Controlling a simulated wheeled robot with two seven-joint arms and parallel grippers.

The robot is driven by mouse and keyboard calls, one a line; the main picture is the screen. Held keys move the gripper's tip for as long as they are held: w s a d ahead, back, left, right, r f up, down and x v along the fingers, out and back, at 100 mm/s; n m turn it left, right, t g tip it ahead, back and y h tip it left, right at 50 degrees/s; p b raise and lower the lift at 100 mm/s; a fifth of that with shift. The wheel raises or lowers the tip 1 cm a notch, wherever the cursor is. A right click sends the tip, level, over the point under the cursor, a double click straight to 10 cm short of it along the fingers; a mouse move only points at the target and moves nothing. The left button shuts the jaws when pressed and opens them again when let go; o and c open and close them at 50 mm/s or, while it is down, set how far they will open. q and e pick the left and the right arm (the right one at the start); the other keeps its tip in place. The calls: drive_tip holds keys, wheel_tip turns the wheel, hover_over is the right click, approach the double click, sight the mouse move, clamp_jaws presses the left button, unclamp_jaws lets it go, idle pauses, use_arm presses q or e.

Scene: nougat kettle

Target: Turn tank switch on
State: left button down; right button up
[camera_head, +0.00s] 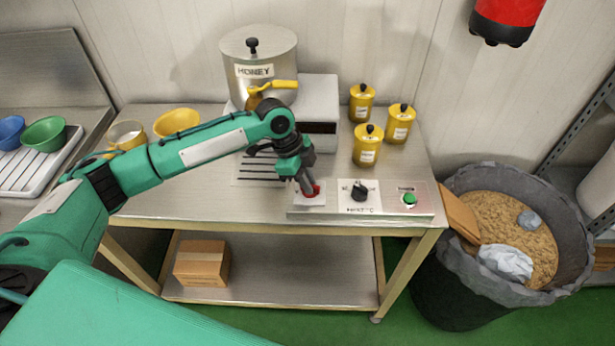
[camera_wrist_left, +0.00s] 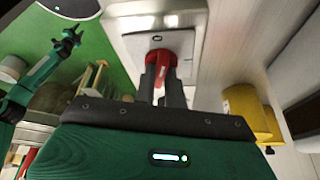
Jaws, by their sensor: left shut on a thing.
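The tank switch (camera_wrist_left: 158,64) is a red knob on a pale square plate (camera_wrist_left: 183,42), seen in the left wrist view. The gripper partly covers the knob in the head view. My right gripper is not in the head view.
The panel also has a black dial (camera_head: 360,190) and a green button (camera_head: 409,199). Yellow canisters (camera_head: 367,146) stand behind it. A honey tank (camera_head: 258,70) with a yellow-handled tap stands at the back. A dark bin (camera_head: 440,285) is right of the table (camera_head: 200,208).

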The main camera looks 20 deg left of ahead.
use_arm(q)
drive_tip(key=m+g, duration=0.1)
drive_tip(key=m, duration=0.2)
drive_tip(key=shift+w+r, duration=0.1)
drive_tip(key=shift+w, duration=0.05)
drive_tip(key=m+g, duration=0.1)
drive_tip(key=m, duration=0.2)
drive_tip(key=shift+w+d+m+y, duration=0.1)
drive_tip(key=shift+m+y, duration=0.2)
drive_tip(key=m+g+y, duration=0.1)
drive_tip(key=m, duration=0.3)
drive_tip(key=m+y+b, duration=0.1)
drive_tip(key=m, duration=0.2)
drive_tip(key=shift+w+d+g, duration=0.1)
drive_tip(key=shift+g, duration=0.3)
drive_tip(key=shift+m, duration=0.3)
drive_tip(key=shift+m+y, duration=0.3)
drive_tip(key=c, duration=1.5)
unclamp_jaws()
drive_tip(key=shift+o, duration=0.2)
